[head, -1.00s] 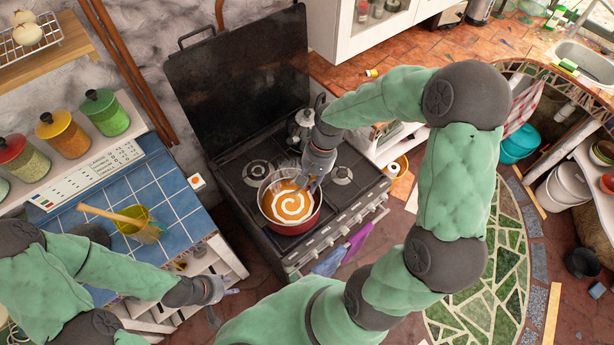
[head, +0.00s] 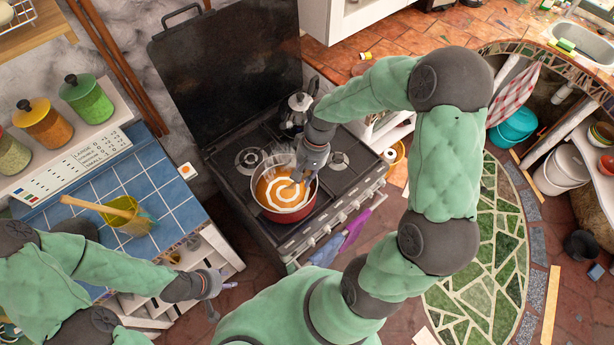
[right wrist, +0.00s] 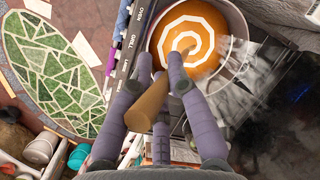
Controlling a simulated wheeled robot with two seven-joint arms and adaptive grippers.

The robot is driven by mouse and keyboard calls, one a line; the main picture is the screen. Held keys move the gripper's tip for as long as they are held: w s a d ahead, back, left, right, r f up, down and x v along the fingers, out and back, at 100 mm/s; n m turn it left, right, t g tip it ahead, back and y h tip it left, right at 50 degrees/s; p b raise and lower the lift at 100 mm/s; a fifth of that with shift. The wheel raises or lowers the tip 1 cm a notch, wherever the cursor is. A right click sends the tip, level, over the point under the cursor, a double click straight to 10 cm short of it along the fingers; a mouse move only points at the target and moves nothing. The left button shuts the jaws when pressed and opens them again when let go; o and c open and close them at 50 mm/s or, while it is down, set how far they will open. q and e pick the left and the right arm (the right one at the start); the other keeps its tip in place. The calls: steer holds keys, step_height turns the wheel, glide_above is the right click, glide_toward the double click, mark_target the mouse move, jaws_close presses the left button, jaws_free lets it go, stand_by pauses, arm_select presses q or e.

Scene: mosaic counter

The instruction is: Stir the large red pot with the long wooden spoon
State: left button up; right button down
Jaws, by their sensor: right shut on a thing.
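The large red pot (head: 287,214) stands on a front burner of the stove, with orange contents (head: 268,186) marked by a white spiral. My right gripper (head: 303,180) is over the pot's right side; in the right wrist view its fingers (right wrist: 165,85) are shut around the wooden spoon's handle (right wrist: 150,107). The spoon slants from the fingers into the orange contents, where its lower end is hidden. In the head view the spoon is mostly hidden by the gripper. My left gripper (head: 224,300) is open and empty, its fingers spread, in front of the blue-tiled counter.
A moka pot (head: 297,112) stands behind the pot on the black stove (head: 235,185). The stove's raised lid (head: 225,75) is behind. A yellow container (head: 128,222) with a wooden-handled utensil is on the blue-tiled counter (head: 180,205) at left. Towels (head: 355,228) hang at the stove's front.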

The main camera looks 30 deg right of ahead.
steer(key=shift+w+a+f+b, duration=0.1)
steer(key=shift+w+f+b, duration=0.4)
steer(key=shift+f+b, duration=0.5)
steer(key=shift+w+a+f+b, duration=0.1)
steer(key=shift+w+f+b, duration=0.4)
steer(key=shift+f, duration=0.8)
steer(key=shift+w+f+b, duration=0.45)
steer(key=shift+f+b, duration=0.4)
steer(key=shift+f, duration=0.3)
steer(key=shift+s, duration=0.2)
